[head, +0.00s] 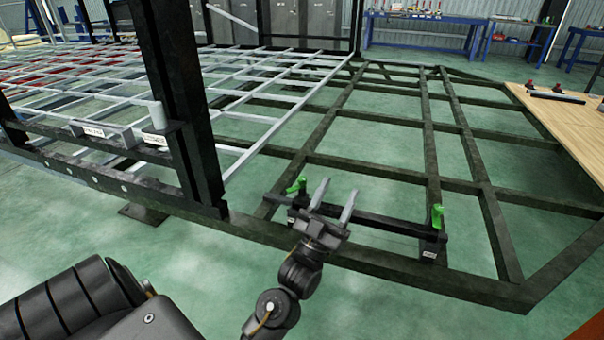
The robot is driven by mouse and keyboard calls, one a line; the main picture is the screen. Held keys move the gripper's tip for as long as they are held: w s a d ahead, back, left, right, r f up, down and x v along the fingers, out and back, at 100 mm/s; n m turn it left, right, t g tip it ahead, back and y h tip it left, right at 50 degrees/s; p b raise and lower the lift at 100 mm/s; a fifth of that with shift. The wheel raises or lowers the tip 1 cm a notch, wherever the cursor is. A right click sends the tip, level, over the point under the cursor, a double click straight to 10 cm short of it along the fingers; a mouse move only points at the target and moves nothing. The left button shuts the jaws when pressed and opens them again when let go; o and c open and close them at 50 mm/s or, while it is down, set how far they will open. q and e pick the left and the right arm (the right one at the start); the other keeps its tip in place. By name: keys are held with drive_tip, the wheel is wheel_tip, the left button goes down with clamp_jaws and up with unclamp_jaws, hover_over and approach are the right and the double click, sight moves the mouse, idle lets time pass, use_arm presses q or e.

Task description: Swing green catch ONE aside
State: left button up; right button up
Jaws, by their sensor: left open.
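Two green catches show in the head view, one at each end of a dark crossbar (385,222) on the chassis frame. The left green catch (296,186) sits just left of my gripper. The right green catch (437,214) stands upright on a dark bracket farther right. Small label plates sit by both, too small to read, so I cannot tell which is catch ONE. My left gripper (337,188) is open, its two grey fingers apart and pointing away over the bar, with nothing between them. Its body hides part of the bar. My right gripper is not in view.
The dark chassis frame (440,290) has open gaps showing the green floor. A tall black post (168,90) rises at left, beside a pale grating (250,75). A wooden tabletop (570,115) is at right. Blue workbenches (425,17) stand at the back.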

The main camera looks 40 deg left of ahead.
use_arm(q)
drive_tip(key=w+a+f+n+g+y+p, duration=0.3)
drive_tip(key=w+a+f+g+y, duration=0.4)
drive_tip(key=a, duration=0.4)
drive_tip(key=n+g+p, duration=0.2)
drive_tip(key=g, duration=0.2)
approach(301, 183)
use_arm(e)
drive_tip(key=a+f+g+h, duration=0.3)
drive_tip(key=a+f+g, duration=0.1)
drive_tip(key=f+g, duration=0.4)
use_arm(q)
drive_tip(key=b+x, duration=0.1)
drive_tip(key=x, duration=0.2)
drive_tip(key=shift+w+a+b, duration=0.1)
drive_tip(key=shift+w+b, duration=0.2)
drive_tip(key=shift+b, duration=0.05)
drive_tip(key=b+x, duration=0.1)
drive_tip(key=x, duration=0.4)
drive_tip(key=shift+w+a, duration=0.2)
drive_tip(key=shift+w, duration=0.1)
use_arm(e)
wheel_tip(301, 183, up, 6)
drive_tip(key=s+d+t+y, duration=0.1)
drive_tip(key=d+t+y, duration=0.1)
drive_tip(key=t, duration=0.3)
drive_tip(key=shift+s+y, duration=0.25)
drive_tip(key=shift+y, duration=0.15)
use_arm(q)
drive_tip(key=c, duration=1)
